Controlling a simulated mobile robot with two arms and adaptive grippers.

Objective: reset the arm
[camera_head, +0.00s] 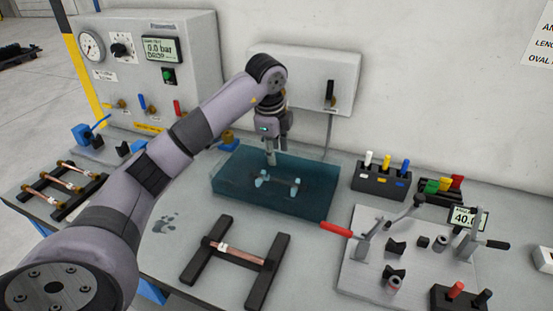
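My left arm (160,165) comes in from the lower left, rises to a bent joint and turns down. My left gripper (271,158) points down over the back part of a teal, see-through tank (318,206). Its fingers look close together from this side, and whether they are open or shut is unclear. I see no tube between them. A pale fixture (278,184) shows in the tank, just in front of the gripper. A copper tube (240,252) lies across a black stand (265,278) in front of the tank. My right gripper is not in view.
A gauge panel (195,50) stands at the back left, and a grey switch box (325,75) is behind the gripper. A rack (88,200) with several copper tubes is at the left. A plate (360,275) with clamps and a red-handled lever (338,229) is at the right.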

